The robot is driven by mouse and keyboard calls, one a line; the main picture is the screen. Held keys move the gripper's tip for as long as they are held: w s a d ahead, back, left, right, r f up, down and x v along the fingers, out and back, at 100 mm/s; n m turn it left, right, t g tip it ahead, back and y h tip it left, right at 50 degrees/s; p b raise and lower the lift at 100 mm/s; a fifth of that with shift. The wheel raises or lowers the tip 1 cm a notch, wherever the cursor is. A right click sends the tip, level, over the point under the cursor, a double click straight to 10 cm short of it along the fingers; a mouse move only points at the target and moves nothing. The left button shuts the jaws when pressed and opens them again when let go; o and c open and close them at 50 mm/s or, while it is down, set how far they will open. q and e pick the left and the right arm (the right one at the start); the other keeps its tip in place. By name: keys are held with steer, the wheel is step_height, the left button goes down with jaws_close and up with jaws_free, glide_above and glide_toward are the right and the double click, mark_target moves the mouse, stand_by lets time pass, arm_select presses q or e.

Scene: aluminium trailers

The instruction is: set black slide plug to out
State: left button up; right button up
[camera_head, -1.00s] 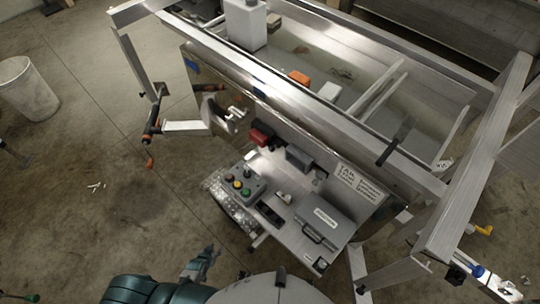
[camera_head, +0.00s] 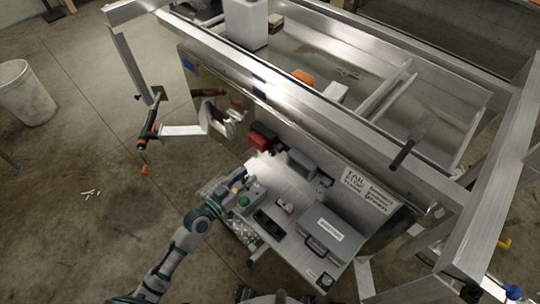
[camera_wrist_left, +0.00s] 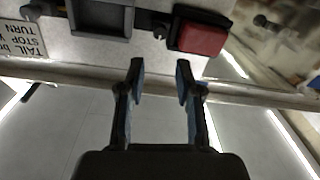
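I cannot tell for sure which part is the black slide plug. On the trailer's panel, a dark bar with small dark knobs (camera_wrist_left: 160,31) runs beside a grey box (camera_wrist_left: 100,18) and a red box (camera_wrist_left: 202,38) in the left wrist view. A flat black device (camera_head: 268,218) lies on the shelf below. My left gripper (camera_head: 238,178) is over the button box in the head view, short of the panel. Its two fingers stand apart with nothing between them in the left wrist view (camera_wrist_left: 160,75). My right gripper does not show.
The shelf holds a button box (camera_head: 248,197) and a grey case (camera_head: 324,235). A sign (camera_head: 366,190) is on the panel. A bracket with an orange-and-black handle (camera_head: 149,128) sticks out at the left. The trailer's metal rail (camera_head: 290,100) runs above. Open concrete floor lies at left.

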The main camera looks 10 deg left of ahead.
mark_target(272, 156)
arm_select(q)
steer(key=x, duration=1.2)
steer(key=shift+d, duration=0.3)
steer(key=shift+a, duration=0.6)
jaws_close()
steer(key=shift+s+d, duration=0.1)
steer(key=shift+d, duration=0.1)
